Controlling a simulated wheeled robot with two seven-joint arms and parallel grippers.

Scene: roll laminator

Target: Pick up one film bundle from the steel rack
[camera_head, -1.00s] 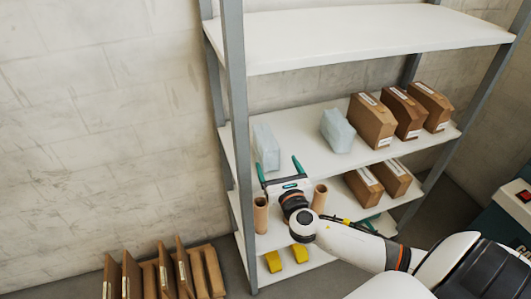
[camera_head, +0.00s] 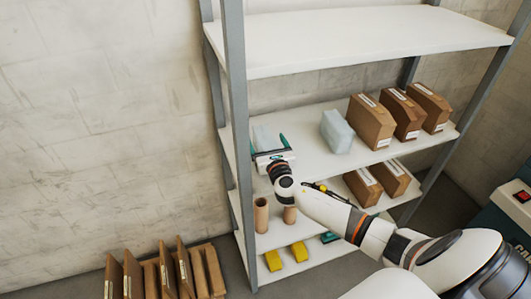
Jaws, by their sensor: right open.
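The steel rack (camera_head: 236,120) has grey posts and white shelves. Two pale blue film bundles are on its middle shelf. The left bundle (camera_head: 263,134) is partly hidden behind my right gripper (camera_head: 268,145). The other bundle (camera_head: 337,131) stands clear to the right. My right gripper is open, its green-tipped fingers at either side of the left bundle. I cannot tell whether they touch it. My left gripper is not in view.
Brown boxes (camera_head: 372,121) stand right on the middle shelf, with more boxes (camera_head: 363,187) below. Cardboard tubes (camera_head: 261,215) and yellow items (camera_head: 273,260) are lower down. Brown panels (camera_head: 132,275) stand on the floor at left. A dark green machine (camera_head: 507,215) is at the right edge.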

